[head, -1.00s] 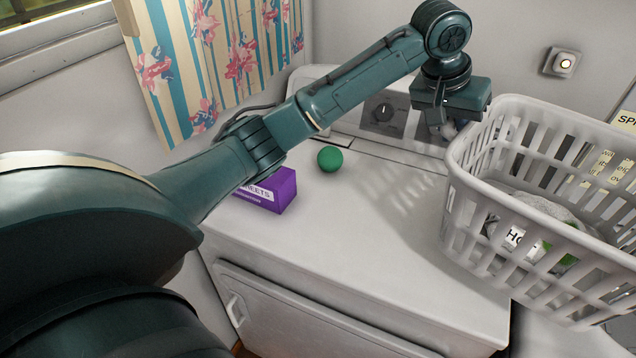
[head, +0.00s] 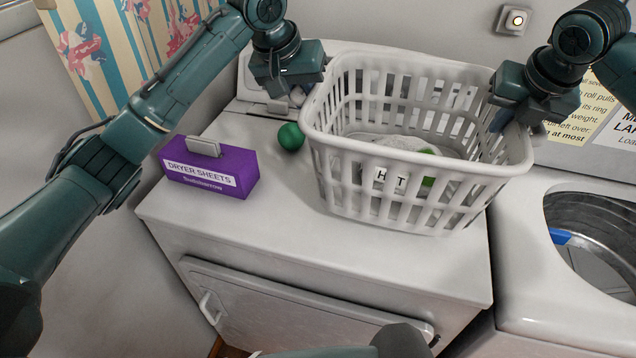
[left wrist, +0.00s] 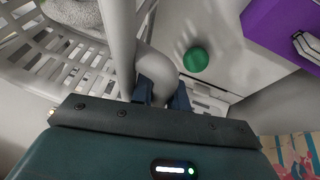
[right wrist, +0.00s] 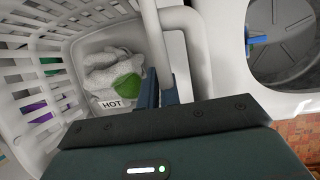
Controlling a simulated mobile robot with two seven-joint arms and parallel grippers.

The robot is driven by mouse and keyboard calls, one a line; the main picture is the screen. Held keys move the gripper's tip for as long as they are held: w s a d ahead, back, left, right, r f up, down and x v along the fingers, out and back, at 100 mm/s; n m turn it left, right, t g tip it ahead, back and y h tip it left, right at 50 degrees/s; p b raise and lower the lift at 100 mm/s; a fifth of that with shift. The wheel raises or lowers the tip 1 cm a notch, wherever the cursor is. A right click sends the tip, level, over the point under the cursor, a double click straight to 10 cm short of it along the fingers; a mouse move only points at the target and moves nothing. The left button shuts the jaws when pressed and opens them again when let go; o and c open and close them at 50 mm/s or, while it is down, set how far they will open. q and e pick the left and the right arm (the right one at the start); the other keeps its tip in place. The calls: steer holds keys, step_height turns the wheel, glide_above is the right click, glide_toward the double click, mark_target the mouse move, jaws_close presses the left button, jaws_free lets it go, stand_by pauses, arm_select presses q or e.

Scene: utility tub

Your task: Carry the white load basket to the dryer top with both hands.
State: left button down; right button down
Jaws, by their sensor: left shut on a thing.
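The white load basket (head: 318,128) is over the dryer top (head: 250,225); I cannot tell if its bottom touches.
A green ball (head: 291,136) lies just left of the basket, close to it. A purple dryer sheets box (head: 210,170) stands at the dryer's left edge. The washer (head: 535,290) with its open drum is at the right. The dryer's front strip is clear.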

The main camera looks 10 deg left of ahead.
mark_target(495, 145)
arm_select(q)
steer(key=shift+r, duration=0.15)
arm_select(e)
steer(key=shift+d+r, duration=0.15)
arm_select(q)
steer(key=shift+f, duration=0.2)
